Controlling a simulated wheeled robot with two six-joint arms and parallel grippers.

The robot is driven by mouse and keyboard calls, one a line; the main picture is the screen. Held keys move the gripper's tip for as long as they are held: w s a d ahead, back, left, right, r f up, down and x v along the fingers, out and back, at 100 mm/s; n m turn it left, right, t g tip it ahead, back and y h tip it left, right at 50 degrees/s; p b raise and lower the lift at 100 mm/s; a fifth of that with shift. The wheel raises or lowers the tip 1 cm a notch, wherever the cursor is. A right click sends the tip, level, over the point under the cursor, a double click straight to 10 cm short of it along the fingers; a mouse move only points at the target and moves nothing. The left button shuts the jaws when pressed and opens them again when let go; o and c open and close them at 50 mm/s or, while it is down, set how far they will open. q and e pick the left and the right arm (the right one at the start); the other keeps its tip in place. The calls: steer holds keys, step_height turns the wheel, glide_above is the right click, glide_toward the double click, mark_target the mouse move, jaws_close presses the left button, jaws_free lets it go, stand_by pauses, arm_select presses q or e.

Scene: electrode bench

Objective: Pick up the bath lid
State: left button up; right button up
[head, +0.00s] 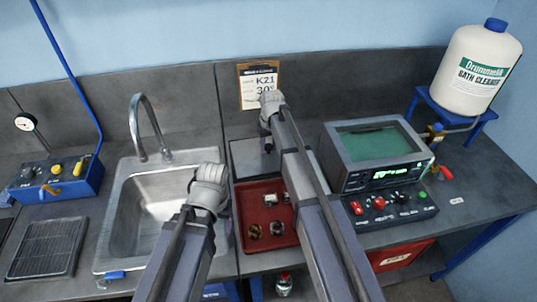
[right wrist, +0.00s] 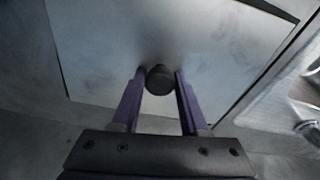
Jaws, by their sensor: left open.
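The bath lid is a flat grey panel (head: 247,158) with a dark round knob, behind the red tray in the head view. In the right wrist view, the lid (right wrist: 105,45) fills much of the picture and its knob (right wrist: 160,79) sits between my right fingertips. My right gripper (right wrist: 161,72) has one finger on each side of the knob, with hardly any gap; whether they press on it I cannot tell. My right arm covers the lid's right part in the head view. My left gripper (head: 209,180) is open and empty above the sink's right side.
A steel sink (head: 128,215) with a tall tap (head: 135,115) is at left. A red tray (head: 242,200) holding small parts lies before the lid. A grey instrument (head: 350,180) with a green screen stands at right.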

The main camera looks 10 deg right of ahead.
mark_target(268, 146)
jaws_close()
stand_by(0.3)
arm_select(q)
steer(key=shift+r, duration=0.1)
arm_select(e)
steer(key=shift+r, duration=0.1)
arm_select(q)
step_height(268, 146, up, 10)
steer(key=p, duration=1)
arm_select(e)
step_height(268, 146, up, 10)
steer(key=shift+f, duration=0.1)
steer(key=shift+r, duration=0.2)
arm_select(q)
step_height(268, 146, up, 3)
steer(key=p, duration=0.3)
steer(key=shift+r+p, duration=0.15)
steer(key=shift+p, duration=0.15)
arm_select(e)
step_height(268, 146, up, 3)
steer(key=shift+r, duration=0.1)
steer(key=shift+f, duration=0.2)
